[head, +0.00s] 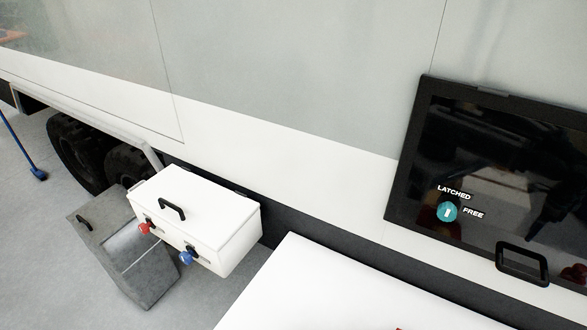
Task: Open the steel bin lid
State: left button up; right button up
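The steel bin (147,277) is a grey box on the floor at the lower left, beside and partly behind the white box. Its lid (98,234) looks shut, with a small black handle (84,222) near its left edge. A bright line runs between the lid and the face below it. The white box hides part of the bin's right side. Neither of my grippers is in view.
A white box (232,250) with a black handle and red and blue knobs adjoins the bin. A white surface (300,290) fills the bottom middle. A dark framed panel (405,190) marked LATCHED and FREE is at right.

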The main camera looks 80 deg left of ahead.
aim_at(99, 219)
jog(key=u, duration=4.3)
jog(key=i+j, duration=0.3)
jog(key=i, duration=0.25)
jog(key=i+j, duration=0.35)
jog(key=i, duration=0.2)
jog(key=i+j+z, duration=0.1)
jog(key=i+j, duration=0.2)
jog(key=i, duration=0.25)
jog(key=i+j, duration=0.35)
jog(key=i, duration=0.2)
jog(key=i+j, duration=0.4)
jog(key=i+z, duration=0.1)
jog(key=z, duration=1)
